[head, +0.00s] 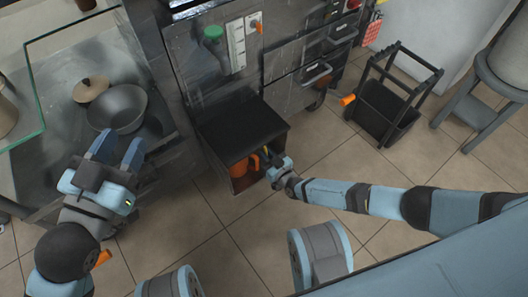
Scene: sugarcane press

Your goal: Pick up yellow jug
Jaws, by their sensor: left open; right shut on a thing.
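The jug (239,169), which looks orange-yellow, is in the dark open recess at the foot of the metal machine. Only part of its body and handle shows. My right gripper (268,160) reaches in from the right and is shut on the jug at its handle side. The fingertips are partly hidden, so the exact grip is hard to see. My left gripper (119,149) is open and empty, over the metal counter just below the grey bowl (118,108).
The recess (243,123) has a dark top and side walls close around the jug. A glass guard (38,92) and a round lid (91,89) are on the counter. A black cart (388,105) stands at right. Tiled floor (228,225) in front is clear.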

